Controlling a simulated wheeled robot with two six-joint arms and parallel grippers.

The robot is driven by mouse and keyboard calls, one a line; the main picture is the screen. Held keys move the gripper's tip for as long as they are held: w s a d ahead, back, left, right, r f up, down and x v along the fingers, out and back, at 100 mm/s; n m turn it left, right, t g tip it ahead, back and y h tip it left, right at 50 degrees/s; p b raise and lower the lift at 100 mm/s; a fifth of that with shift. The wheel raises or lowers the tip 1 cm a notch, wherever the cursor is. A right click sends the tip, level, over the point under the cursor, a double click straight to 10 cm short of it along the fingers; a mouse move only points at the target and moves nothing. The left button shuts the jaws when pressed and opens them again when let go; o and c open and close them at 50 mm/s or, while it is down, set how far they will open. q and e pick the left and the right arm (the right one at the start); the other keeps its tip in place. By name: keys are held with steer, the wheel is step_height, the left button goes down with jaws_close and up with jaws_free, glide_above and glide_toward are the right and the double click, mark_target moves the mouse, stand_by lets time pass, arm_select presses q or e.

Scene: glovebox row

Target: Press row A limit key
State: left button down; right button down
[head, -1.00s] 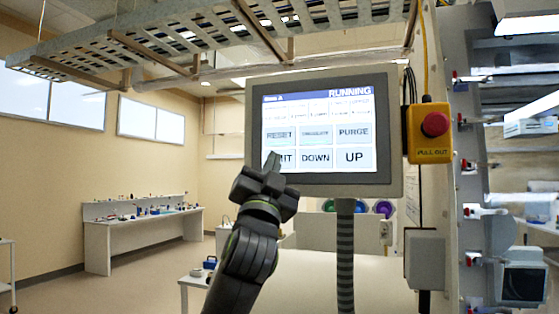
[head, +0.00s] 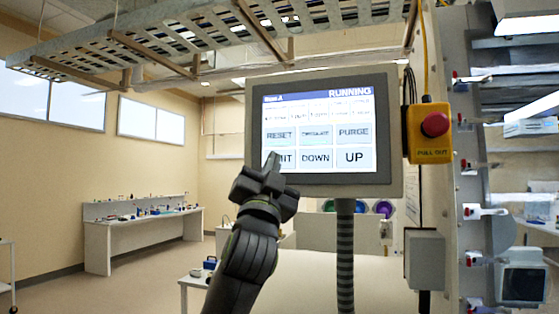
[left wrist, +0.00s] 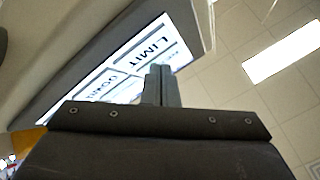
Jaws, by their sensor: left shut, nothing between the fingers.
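The touch panel (head: 397,130) is a grey-framed screen headed "Row A" and "RUNNING". Its keys read RESET, a middle key too blurred to read, PURGE, a partly hidden LIMIT, DOWN and UP. The LIMIT key (head: 288,158) is at the lower left, its left part covered by my left gripper (head: 272,160). In the left wrist view the LIMIT key (left wrist: 150,48) shows just past the fingertips (left wrist: 158,70). The left gripper is shut and empty, its tips in front of the key; I cannot tell whether they touch it. My right gripper is not in view.
A yellow box with a red stop button (head: 435,124) hangs right of the panel. A ribbed grey post (head: 345,255) stands below it. A metal cable tray (head: 180,35) runs overhead. A bench (head: 140,225) stands far left, with open floor before it.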

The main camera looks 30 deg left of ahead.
arm_select(q)
steer(key=shift+w, duration=0.1)
stand_by(0.7)
steer(key=shift+w+a, duration=0.1)
steer(key=shift+w, duration=0.25)
steer(key=shift+w+a, duration=0.1)
steer(key=shift+w, duration=0.25)
stand_by(0.8)
steer(key=shift+s, duration=0.15)
steer(key=shift+s+d, duration=0.2)
steer(key=shift+s, duration=0.45)
steer(key=s, duration=0.2)
steer(key=s+d, duration=0.1)
steer(key=s, duration=0.2)
steer(key=shift+d+b, duration=0.1)
steer(key=shift+b, duration=0.3)
steer(key=shift+w, duration=0.1)
stand_by(0.5)
